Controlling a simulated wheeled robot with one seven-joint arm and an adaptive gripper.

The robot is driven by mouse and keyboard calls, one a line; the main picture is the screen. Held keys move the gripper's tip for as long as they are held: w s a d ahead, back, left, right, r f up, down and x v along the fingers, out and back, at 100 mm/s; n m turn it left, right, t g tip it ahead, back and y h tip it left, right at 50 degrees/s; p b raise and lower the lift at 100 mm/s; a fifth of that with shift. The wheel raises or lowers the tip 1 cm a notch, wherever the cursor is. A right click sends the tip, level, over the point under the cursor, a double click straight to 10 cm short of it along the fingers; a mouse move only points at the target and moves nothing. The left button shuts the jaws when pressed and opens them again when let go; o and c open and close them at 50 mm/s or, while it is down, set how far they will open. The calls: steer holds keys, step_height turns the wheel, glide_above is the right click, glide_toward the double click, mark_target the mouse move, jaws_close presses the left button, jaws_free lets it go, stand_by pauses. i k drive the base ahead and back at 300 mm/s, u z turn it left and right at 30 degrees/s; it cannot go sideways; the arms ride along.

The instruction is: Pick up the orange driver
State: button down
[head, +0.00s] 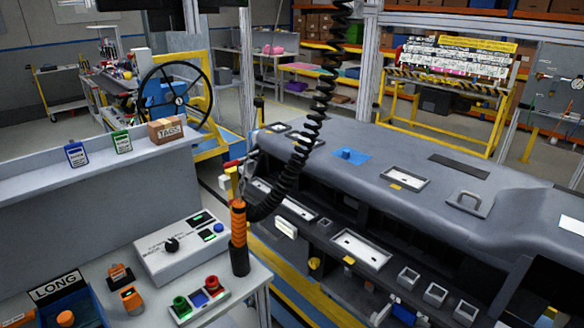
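The orange driver (238,222) stands upright at the right end of the light worktable, its black lower end (240,260) near the table's edge. Its top has a yellow and red part. A black coiled hose (300,140) hangs from above and curves down to its upper part. My gripper is not in view, so where it is relative to the driver does not show.
A grey control box (180,248) and a button panel (199,301) stand left of the driver. Small orange-and-black items (131,299) lie near a blue bin (85,308). The large grey dashboard (400,165) fills the right side, past a gap.

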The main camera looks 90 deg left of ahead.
mark_target(238, 221)
steer(key=u, duration=4.55)
steer(key=k, duration=2.1)
steer(key=z, duration=0.75)
steer(key=i, duration=1.5)
